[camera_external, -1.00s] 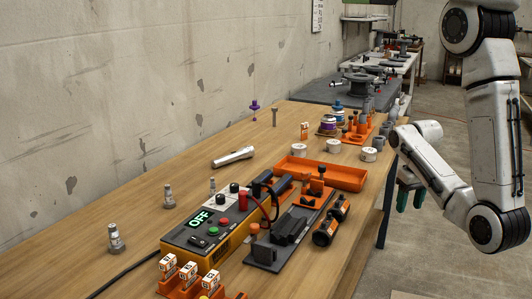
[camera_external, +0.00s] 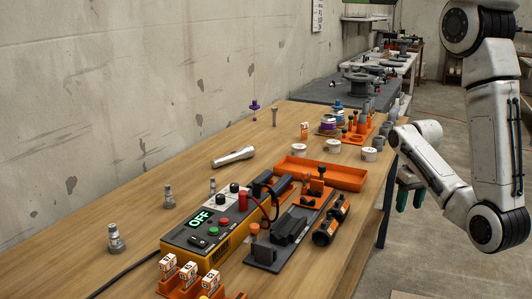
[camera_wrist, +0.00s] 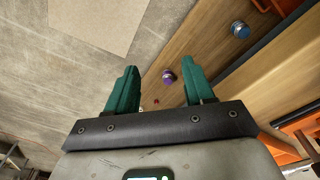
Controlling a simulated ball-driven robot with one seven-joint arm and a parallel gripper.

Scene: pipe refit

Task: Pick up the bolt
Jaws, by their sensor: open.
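A thin grey bolt-like piece (camera_external: 275,117) stands upright on the far part of the table (camera_external: 150,262), near the wall. Stepped grey metal pieces stand at the near left, one at the front (camera_external: 115,240) and one behind it (camera_external: 169,197). Which of these is the bolt I cannot tell for sure. My gripper (camera_external: 409,199) hangs at the table's right side, away from all of them, partly hidden by my arm. In the wrist view my gripper (camera_wrist: 162,74) shows its green fingers spread, with nothing held.
An orange tray (camera_external: 345,180) lies near the right edge. A yellow power unit (camera_external: 222,250) showing OFF and a dark clamp fixture (camera_external: 285,232) fill the front. A flashlight (camera_external: 233,157) and white rolls (camera_external: 333,146) lie farther back. The table's left part is mostly clear.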

